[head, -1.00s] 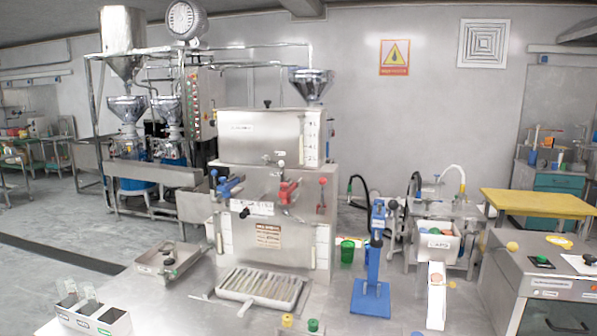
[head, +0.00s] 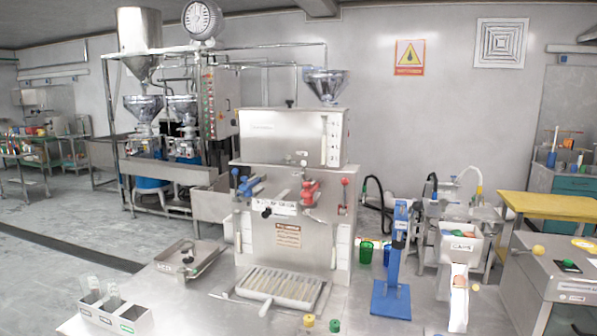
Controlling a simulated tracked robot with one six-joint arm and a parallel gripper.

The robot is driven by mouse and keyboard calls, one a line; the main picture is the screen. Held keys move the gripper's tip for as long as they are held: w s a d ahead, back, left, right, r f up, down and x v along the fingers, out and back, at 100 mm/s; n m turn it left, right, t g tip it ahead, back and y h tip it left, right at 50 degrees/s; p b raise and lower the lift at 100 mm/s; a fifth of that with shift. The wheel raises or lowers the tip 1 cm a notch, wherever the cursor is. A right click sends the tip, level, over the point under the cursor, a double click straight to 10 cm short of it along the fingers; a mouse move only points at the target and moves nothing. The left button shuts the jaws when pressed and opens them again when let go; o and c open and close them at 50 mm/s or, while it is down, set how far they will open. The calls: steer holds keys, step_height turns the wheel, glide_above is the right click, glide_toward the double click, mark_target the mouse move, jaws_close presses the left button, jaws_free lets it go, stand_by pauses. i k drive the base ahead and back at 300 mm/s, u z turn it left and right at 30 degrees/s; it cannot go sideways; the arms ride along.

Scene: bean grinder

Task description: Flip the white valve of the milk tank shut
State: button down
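A steel tank (head: 278,137) sits on top of the boxy steel machine in the middle of the head view. A sight gauge is on its right side. A small white-topped valve (head: 303,161) shows at the tank's lower front edge; it is too small to tell whether it is open or shut. I cannot read the tank's label, so I cannot confirm that it holds milk. Below are a blue tap (head: 248,186) and a red tap (head: 309,187) on the machine's front. My gripper is not in view.
A slotted drip tray (head: 245,297) lies on the steel counter before the machine. A blue stand (head: 393,265) and green cup (head: 366,251) are to its right. A steel tray (head: 188,259) and partitioned box (head: 103,315) are left. A yellow table (head: 550,206) is far right.

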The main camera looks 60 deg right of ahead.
mark_target(296, 162)
steer(key=u, duration=0.05)
steer(key=i, duration=1)
steer(key=z, duration=0.05)
